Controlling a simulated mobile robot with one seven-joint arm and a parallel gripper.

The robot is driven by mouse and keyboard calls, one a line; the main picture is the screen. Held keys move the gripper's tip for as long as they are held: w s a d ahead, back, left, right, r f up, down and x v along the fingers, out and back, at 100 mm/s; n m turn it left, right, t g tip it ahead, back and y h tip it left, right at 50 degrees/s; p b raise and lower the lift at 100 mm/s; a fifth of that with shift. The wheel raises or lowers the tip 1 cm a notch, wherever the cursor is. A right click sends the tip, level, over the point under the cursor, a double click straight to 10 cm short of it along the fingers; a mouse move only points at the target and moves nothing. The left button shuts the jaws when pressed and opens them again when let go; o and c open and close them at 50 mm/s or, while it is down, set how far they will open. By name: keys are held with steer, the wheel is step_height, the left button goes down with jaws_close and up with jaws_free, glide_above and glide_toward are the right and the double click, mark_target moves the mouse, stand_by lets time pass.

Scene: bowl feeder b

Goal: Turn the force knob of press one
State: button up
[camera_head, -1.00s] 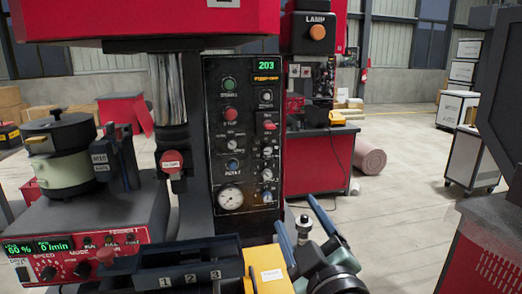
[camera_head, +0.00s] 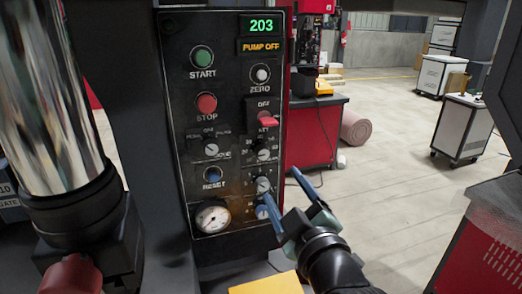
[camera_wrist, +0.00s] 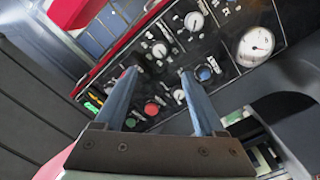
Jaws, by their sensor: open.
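The press's black control panel (camera_head: 230,128) fills the middle of the head view, lit "203" and "PUMP OFF". Its right column holds a zero knob (camera_head: 261,73), a red lever switch and several small pale knobs, among them a middle one (camera_head: 263,154) and a lower one (camera_head: 263,185). The labels are too small to tell which is the force knob. My gripper (camera_head: 282,186) is open and empty at the panel's lower right, one finger overlapping its edge in the picture. In the wrist view, the open fingers (camera_wrist: 158,72) point at the panel; contact is not visible.
The chrome column (camera_head: 55,110) stands left of the panel. A round gauge (camera_head: 212,217) and a blue reset button (camera_head: 212,175) sit low on it. A red cabinet (camera_head: 313,135) stands behind to the right. Open floor lies at the right, beside a dark machine (camera_head: 485,190).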

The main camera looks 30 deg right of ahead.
mark_target(263, 155)
steer(key=p+x, duration=0.3)
steer(key=x, duration=0.9)
steer(key=shift+c, duration=0.4)
jaws_close()
